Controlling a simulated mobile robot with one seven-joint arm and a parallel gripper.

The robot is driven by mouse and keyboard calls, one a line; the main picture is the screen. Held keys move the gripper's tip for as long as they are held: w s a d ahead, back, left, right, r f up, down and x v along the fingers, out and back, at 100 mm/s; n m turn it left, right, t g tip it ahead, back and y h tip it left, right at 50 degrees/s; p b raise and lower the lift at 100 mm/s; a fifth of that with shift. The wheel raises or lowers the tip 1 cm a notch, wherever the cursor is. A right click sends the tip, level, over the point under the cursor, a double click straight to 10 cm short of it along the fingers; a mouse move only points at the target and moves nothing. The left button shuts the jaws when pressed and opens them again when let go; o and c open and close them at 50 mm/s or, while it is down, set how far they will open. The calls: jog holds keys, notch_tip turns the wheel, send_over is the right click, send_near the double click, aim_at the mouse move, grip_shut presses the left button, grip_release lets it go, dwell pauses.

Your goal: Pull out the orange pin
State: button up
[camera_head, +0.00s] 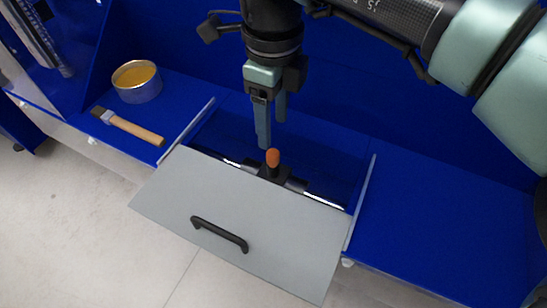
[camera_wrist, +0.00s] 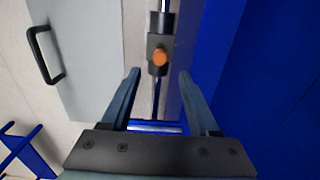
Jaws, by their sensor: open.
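The orange pin (camera_head: 272,158) stands upright in a black block (camera_head: 272,175) at the top edge of the grey panel in the head view. In the wrist view the orange pin (camera_wrist: 160,56) shows end-on, on its dark block (camera_wrist: 158,42). My gripper (camera_head: 272,134) points down just above and behind the pin, with its fingers apart. In the wrist view my gripper (camera_wrist: 157,75) has one finger on each side of the view, with the pin beyond the tips and between their lines. Nothing is held between the fingers.
The grey panel (camera_head: 170,191) has a black handle (camera_head: 219,234). A tin with yellow contents (camera_head: 137,81) and a wooden-handled brush (camera_head: 128,125) lie on the blue surface at left. The blue surface at right (camera_head: 430,222) is clear.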

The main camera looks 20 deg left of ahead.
aim_at(273, 152)
notch_tip(273, 152, down, 9)
jog(key=b, duration=0.5)
jog(key=shift+r+b, duration=0.2)
jog(key=shift+b, duration=0.15)
jog(key=shift+r, duration=0.1)
dwell(0.6)
grip_shut()
dwell(0.4)
jog(key=shift+r+p, duration=0.1)
jog(key=shift+p, duration=0.25)
dwell(0.9)
jog(key=shift+r+p, duration=2.25)
jog(key=shift+r, duration=0.65)
